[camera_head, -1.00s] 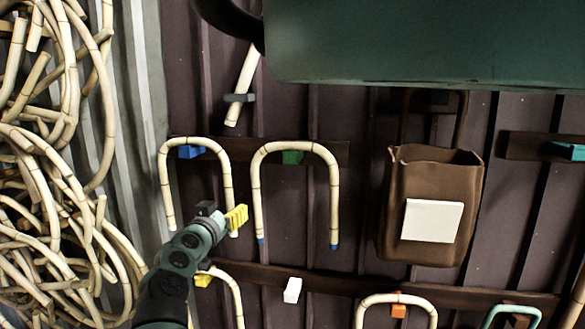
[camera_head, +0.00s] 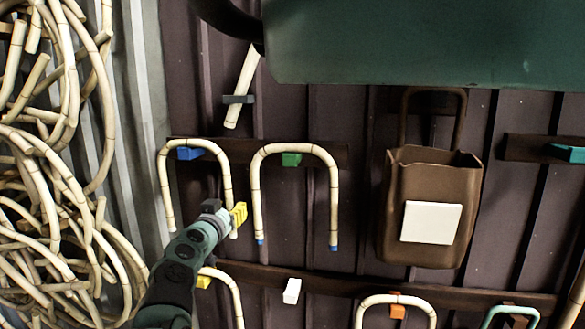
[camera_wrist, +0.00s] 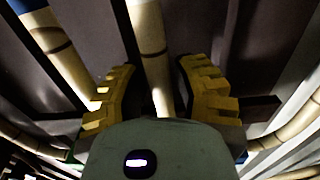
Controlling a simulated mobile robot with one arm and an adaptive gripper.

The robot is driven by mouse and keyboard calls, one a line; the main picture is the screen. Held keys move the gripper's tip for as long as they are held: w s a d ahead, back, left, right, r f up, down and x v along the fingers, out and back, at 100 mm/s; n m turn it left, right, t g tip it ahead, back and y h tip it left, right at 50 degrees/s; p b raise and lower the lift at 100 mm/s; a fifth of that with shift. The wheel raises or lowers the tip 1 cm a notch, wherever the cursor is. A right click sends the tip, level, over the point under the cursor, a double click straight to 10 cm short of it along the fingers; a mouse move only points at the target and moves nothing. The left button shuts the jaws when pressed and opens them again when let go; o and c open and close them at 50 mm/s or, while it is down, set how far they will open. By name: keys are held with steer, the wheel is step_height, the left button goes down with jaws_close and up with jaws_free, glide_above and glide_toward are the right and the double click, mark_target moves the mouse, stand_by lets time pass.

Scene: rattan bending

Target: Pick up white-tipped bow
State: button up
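The white-tipped bow (camera_head: 164,185) is a pale rattan U hanging upside down on the blue peg (camera_head: 190,153) at the upper left of the head view. A white end shows on its right leg. My gripper (camera_head: 238,217), with yellow fingers, is beside the lower part of that leg. In the wrist view my gripper (camera_wrist: 157,70) is open, with one rattan leg (camera_wrist: 149,40) between its fingers and a gap on each side. This appears to be the bow's right leg.
A blue-tipped bow (camera_head: 335,190) hangs close on the right on a green peg (camera_head: 291,159). Its blue-ended leg (camera_wrist: 50,40) appears near my left finger in the wrist view. Another bow (camera_head: 236,295) hangs below. A brown bag (camera_head: 440,180) is further right; tangled rattan (camera_head: 60,170) fills the left.

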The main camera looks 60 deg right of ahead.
jaws_close()
steer(key=shift+r, duration=0.1)
stand_by(0.3)
